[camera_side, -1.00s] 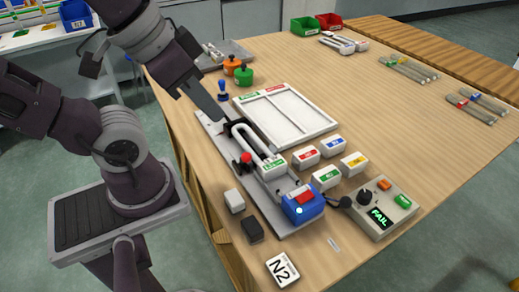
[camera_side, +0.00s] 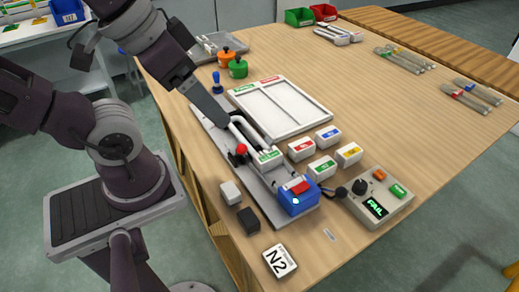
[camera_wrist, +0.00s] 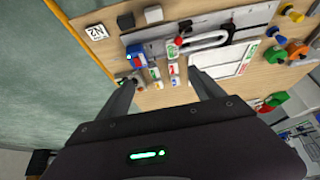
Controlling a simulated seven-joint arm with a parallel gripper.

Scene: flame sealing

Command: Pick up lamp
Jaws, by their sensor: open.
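A white U-shaped tube, which looks like the lamp (camera_side: 237,121), lies on a long grey base plate (camera_side: 205,133). A white block with a green label (camera_side: 268,157) sits across its legs. The lamp also shows in the wrist view (camera_wrist: 192,44), beyond my fingertips. My gripper (camera_side: 217,112) is over the rear of the base plate, its dark finger reaching down close to the lamp's bend. I cannot tell whether they touch. In the wrist view my gripper (camera_wrist: 163,82) has its two fingers wide apart, with nothing held between them.
A red knob (camera_side: 241,149) stands beside the lamp, and a blue box (camera_side: 298,200) sits at the plate's front end. A white divided tray (camera_side: 283,113) lies to the right. Several small labelled blocks and a control box showing FAIL (camera_side: 370,198) are near.

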